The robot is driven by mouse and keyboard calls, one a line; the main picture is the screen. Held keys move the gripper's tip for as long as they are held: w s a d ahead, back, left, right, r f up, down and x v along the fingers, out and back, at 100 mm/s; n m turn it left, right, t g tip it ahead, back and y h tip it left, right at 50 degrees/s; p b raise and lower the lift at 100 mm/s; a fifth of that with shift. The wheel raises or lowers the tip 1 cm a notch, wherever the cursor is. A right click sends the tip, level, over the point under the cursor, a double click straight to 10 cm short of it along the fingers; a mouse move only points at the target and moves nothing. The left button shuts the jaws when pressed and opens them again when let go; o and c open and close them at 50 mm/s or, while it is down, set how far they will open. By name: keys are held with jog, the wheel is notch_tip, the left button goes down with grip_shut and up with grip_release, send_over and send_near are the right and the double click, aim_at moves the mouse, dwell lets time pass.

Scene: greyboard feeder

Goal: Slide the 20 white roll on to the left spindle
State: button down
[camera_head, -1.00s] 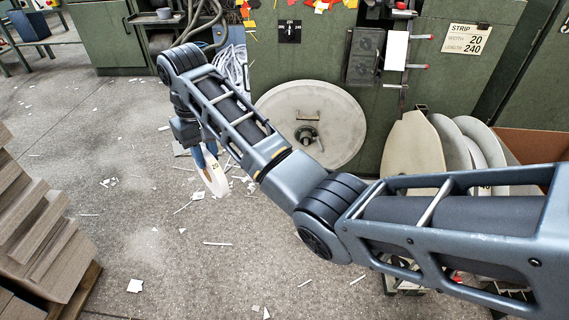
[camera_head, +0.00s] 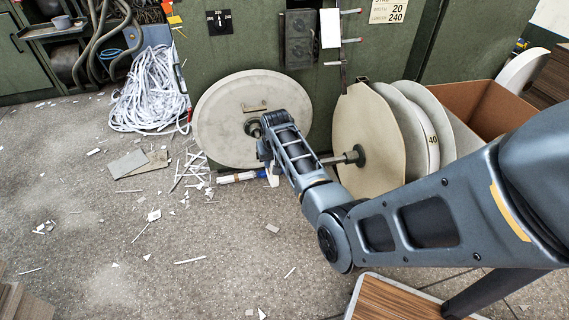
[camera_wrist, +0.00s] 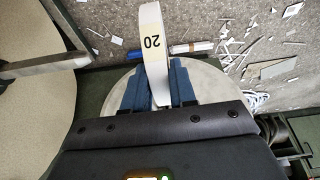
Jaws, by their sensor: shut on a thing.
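My gripper (camera_wrist: 158,82), with two blue fingers, is shut on the white roll (camera_wrist: 154,50), which bears a printed "20". In the head view, only a small white edge that looks like the roll (camera_head: 272,180) shows below my arm. The left spindle (camera_head: 252,128) stands at the middle of a large pale disc (camera_head: 220,125) on the green machine. My wrist hides part of this spindle. In the wrist view the disc (camera_wrist: 208,90) lies behind the fingers. I cannot tell how far the roll is from the spindle.
Right of my wrist, a second spindle (camera_head: 345,158) sticks out before a cream disc (camera_head: 358,125). A roll marked 40 (camera_head: 432,148) and a cardboard box (camera_head: 480,105) stand beyond. White strips (camera_head: 150,90) lie heaped at the left. A wooden-topped stand (camera_head: 400,300) is at front.

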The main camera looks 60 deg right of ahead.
jog(key=shift+m, duration=0.4)
jog(key=shift+s+d+f+b, duration=0.1)
jog(key=shift+s+d+f, duration=0.2)
jog(key=shift+s+d, duration=2.75)
jog(key=shift+s+d+f+b, duration=0.1)
jog(key=shift+s+d+f, duration=0.15)
jog(key=shift+s+d, duration=2.8)
jog(key=shift+s+d+f+b, duration=0.1)
jog(key=shift+s+d+f, duration=0.2)
jog(key=shift+s+d, duration=2.75)
jog(key=shift+s+a, duration=0.75)
jog(key=shift+s, duration=0.15)
jog(key=c, duration=0.8)
grip_release()
jog(key=shift+c, duration=0.2)
jog(key=p, duration=0.4)
send_near(342, 158)
jog(key=shift+a+v, duration=0.25)
jog(key=shift+v, duration=1.1)
jog(key=shift+f, duration=0.1)
